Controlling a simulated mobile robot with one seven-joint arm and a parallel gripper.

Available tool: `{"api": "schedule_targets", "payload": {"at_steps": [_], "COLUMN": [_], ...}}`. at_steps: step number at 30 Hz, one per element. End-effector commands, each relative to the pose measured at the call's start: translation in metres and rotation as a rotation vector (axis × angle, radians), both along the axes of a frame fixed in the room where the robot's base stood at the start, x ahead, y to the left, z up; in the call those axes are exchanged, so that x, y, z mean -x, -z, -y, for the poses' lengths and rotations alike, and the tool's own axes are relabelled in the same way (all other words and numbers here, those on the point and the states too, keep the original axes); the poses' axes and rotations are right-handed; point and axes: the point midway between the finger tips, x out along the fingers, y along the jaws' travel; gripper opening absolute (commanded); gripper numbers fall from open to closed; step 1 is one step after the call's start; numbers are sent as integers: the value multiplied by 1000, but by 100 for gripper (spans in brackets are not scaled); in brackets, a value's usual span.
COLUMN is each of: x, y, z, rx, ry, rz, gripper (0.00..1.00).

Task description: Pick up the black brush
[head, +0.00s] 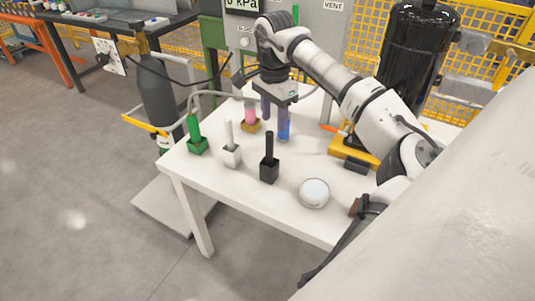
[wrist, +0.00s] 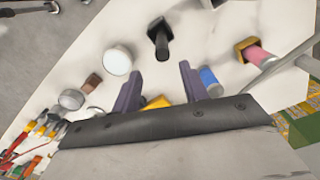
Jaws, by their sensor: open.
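The black brush (head: 269,145) stands upright in a square black holder (head: 269,172) near the middle of the white table. In the wrist view the black brush (wrist: 161,44) shows above and beyond the fingertips, apart from them. My gripper (head: 275,112) hangs above the table, behind the black brush in the head view. Its two dark purple fingers are spread with nothing between them, as the wrist view shows (wrist: 158,78). A blue cylinder (head: 284,129) appears just below the right finger; its base is partly unclear. In the wrist view it lies right of the right finger (wrist: 209,80).
A white brush (head: 229,135) and a green brush (head: 194,128) stand in holders to the left. A pink item (head: 250,113) in a yellow holder is behind. A round white-topped tin (head: 314,192) is front right. The white table (head: 240,190) is clear at the front.

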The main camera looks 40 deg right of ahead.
Motion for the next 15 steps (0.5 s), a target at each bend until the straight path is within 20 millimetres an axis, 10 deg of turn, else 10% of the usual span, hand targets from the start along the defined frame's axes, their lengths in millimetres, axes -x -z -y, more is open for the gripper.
{"api": "schedule_targets", "payload": {"at_steps": [15], "x": [-5], "y": [58], "z": [-8], "rx": [-5], "ry": [-2], "rz": [2], "gripper": [44]}}
